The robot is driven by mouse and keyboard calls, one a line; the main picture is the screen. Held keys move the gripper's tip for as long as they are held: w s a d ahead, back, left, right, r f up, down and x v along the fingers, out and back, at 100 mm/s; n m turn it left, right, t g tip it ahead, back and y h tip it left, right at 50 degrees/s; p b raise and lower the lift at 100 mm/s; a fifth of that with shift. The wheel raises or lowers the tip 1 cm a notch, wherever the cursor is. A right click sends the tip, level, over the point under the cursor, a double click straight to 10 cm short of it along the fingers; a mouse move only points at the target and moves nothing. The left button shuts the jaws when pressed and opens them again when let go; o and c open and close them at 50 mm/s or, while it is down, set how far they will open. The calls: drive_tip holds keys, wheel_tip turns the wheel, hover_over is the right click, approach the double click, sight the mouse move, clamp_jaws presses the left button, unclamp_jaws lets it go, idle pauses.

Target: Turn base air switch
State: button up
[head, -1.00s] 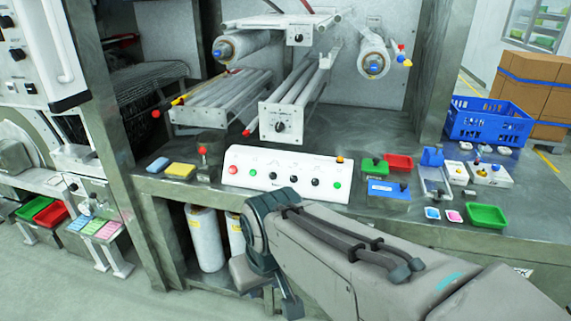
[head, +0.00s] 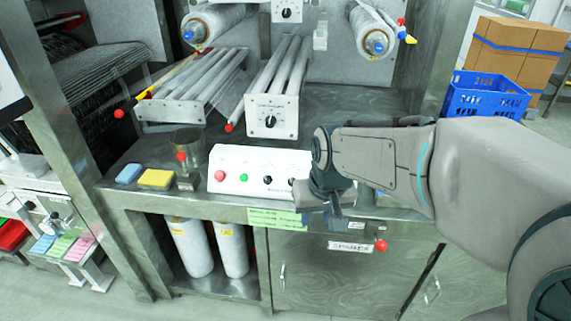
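A red ball-ended knob (head: 381,245) sticks out from the front of the base cabinet, to the right of a small white label plate (head: 349,247) whose print I cannot read. I cannot tell for certain that this knob is the base air switch. My gripper (head: 327,207) hangs at the bench's front edge, above and to the left of the knob and apart from it. The fingers are small and partly hidden by the wrist, so their opening is unclear. My arm hides the right part of the white control panel (head: 232,186).
A green label (head: 277,218) is on the bench's front edge. Below are metal cabinet doors (head: 330,290) and an open bay with white rolls (head: 191,247). A blue crate (head: 487,96) stands at right. Floor shows at lower left.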

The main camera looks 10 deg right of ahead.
drive_tip(key=w+a+f+h+p, duration=0.2)
drive_tip(key=w+f+h, duration=0.1)
drive_tip(key=w, duration=1.2)
drive_tip(key=n+t+h, duration=0.1)
drive_tip(key=t+h, duration=0.1)
approach(291, 181)
drive_tip(key=p+x, duration=0.3)
drive_tip(key=x, duration=0.6)
drive_tip(key=shift+f, duration=0.1)
drive_tip(key=c, duration=0.6)
